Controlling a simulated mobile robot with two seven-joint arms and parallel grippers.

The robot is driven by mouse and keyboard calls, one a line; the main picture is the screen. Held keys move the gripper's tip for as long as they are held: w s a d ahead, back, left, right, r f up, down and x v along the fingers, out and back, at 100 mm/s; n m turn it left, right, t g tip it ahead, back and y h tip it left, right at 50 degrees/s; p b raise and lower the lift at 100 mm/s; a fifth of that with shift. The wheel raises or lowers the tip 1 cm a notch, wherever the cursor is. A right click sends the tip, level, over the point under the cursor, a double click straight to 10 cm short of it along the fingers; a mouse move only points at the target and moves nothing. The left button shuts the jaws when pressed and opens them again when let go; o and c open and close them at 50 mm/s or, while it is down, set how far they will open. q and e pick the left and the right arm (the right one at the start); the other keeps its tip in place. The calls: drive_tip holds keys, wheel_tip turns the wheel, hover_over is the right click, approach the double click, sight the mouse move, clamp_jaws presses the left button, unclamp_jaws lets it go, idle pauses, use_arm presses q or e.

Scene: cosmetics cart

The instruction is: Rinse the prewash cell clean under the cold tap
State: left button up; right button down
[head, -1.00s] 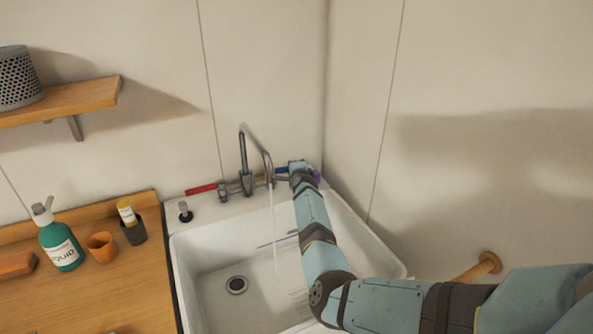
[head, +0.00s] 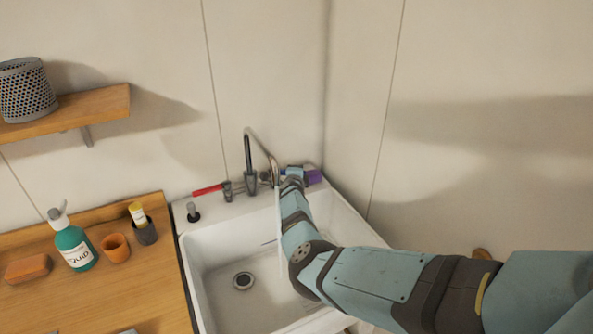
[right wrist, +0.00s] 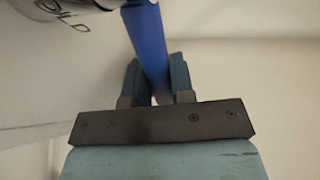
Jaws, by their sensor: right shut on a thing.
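The white sink (head: 190,262) has a drain (head: 243,281) in its floor and a thin dark line on its back inner wall. The tap (head: 249,165) stands on the back rim, with a red lever (head: 208,189) on the left and a blue lever on the right. A pale stream of water falls from the spout, partly hidden by my right arm. My right gripper (right wrist: 155,85) is shut on the blue lever (right wrist: 148,35), with one finger on each side. My arm hides part of the sink. My left gripper is not in view.
On the wooden counter (head: 120,290) stand a green pump bottle (head: 74,247), an orange cup (head: 116,248) and a dark holder (head: 146,232). A shelf (head: 100,105) hangs above left.

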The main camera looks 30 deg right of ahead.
drive_tip(key=shift+a, duration=0.1)
idle(0.4)
drive_tip(key=c, duration=1)
unclamp_jaws()
drive_tip(key=shift+s, duration=0.2)
